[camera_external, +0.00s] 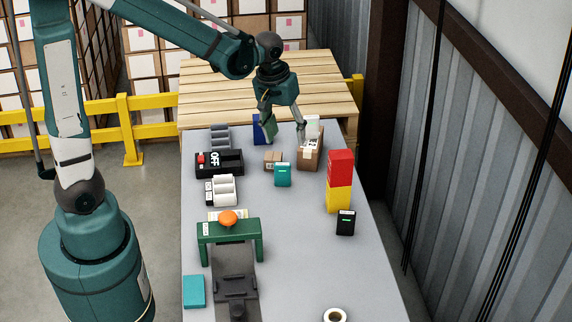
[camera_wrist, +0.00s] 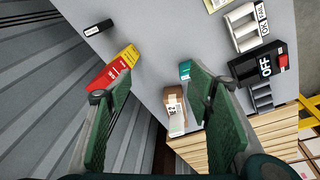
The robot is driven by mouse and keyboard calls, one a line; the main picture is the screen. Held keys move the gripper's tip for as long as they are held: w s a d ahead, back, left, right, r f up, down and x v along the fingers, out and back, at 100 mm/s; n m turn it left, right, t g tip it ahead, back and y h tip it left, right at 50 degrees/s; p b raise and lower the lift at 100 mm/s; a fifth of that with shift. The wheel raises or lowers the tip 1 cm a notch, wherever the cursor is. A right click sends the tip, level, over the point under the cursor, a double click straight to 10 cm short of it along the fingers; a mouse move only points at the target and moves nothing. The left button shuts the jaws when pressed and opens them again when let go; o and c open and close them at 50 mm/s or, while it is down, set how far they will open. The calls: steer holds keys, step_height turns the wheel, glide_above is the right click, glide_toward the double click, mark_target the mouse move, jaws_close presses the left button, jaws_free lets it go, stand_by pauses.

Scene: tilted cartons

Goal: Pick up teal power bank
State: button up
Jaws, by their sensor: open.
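The teal power bank (camera_external: 283,175) stands upright on the grey table in the external view, with a small bright green mark on its face. In the wrist view the teal power bank (camera_wrist: 185,69) shows only in part, beside my right-hand finger, which hides the rest. My gripper (camera_external: 284,138) is open above the far part of the table, behind the power bank in the picture. In the wrist view my gripper (camera_wrist: 160,84) has its two green fingers wide apart, with nothing held between them.
A brown carton (camera_external: 311,154) and a small brown box (camera_external: 273,160) stand close to the power bank. Red (camera_external: 340,168) and yellow (camera_external: 339,198) blocks are stacked at right, near a black device (camera_external: 346,222). A black OFF switch box (camera_external: 219,163) stands left. Another teal box (camera_external: 194,291) lies at front left.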

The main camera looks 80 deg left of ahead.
mark_target(282, 164)
steer(key=a+f+n, duration=0.1)
steer(key=a+f, duration=0.3)
steer(key=a+f+n+g+b, duration=0.1)
steer(key=a+f+n, duration=0.1)
steer(key=a+f, duration=0.2)
steer(key=a+f+n+g, duration=0.1)
steer(key=a+f, duration=0.4)
steer(key=f, duration=0.1)
steer(key=shift+w+f+n+h+b, duration=0.15)
steer(key=shift+w+n+h+b, duration=0.15)
steer(key=shift+n+h, duration=0.1)
steer(key=shift+f, duration=1.3)
steer(key=shift+d+f+b, duration=0.1)
steer(key=shift+f+b, duration=0.45)
steer(key=shift+f, duration=2.05)
steer(key=c, duration=1.1)
